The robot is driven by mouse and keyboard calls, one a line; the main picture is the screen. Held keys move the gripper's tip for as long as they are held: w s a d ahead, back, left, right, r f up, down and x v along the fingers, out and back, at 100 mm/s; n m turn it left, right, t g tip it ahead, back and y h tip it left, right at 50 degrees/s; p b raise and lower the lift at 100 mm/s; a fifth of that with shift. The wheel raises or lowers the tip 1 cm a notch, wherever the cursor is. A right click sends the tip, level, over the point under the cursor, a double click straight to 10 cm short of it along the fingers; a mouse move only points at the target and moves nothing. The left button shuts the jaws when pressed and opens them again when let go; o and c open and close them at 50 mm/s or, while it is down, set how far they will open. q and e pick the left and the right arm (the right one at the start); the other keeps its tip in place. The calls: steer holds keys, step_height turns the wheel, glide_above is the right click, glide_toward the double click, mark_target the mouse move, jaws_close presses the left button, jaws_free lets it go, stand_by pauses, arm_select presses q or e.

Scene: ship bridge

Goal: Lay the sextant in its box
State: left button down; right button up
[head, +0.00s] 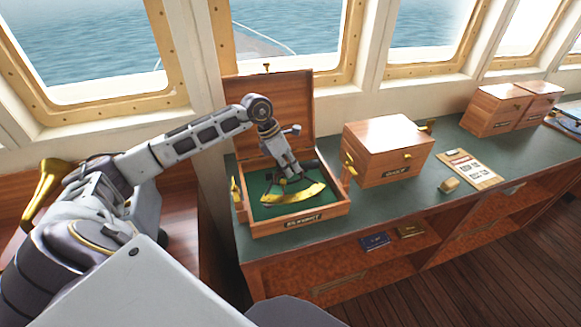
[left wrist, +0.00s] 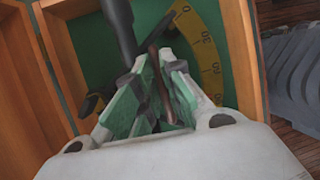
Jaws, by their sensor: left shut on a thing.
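The sextant (head: 293,194) has a brass arc with a dark frame and scope. It is at the open wooden box (head: 307,219), inside the walls as seen from the head, over the green lining. My left gripper (head: 290,170) points down into the box and is shut on the sextant. In the left wrist view the gripper's fingers (left wrist: 160,88) close around a thin dark part of the sextant, and the numbered arc (left wrist: 207,55) shows beyond them. I cannot tell whether the sextant touches the lining (left wrist: 90,30). My right gripper is not in view.
The box's raised lid (head: 305,110) stands behind my gripper. A closed wooden box (head: 388,160) is to the right on the green-topped counter (head: 400,205), with a clipboard (head: 470,170) and a small tan block (head: 448,185) beyond. More boxes (head: 495,108) stand farther right. Small books (head: 374,241) lie on the shelf below.

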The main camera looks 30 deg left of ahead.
arm_select(q)
steer(key=shift+r, duration=0.1)
steer(key=c, duration=1.5)
jaws_free()
steer(key=shift+o, duration=0.2)
steer(key=shift+f, duration=0.2)
steer(key=v, duration=1.2)
steer(key=shift+r, duration=0.1)
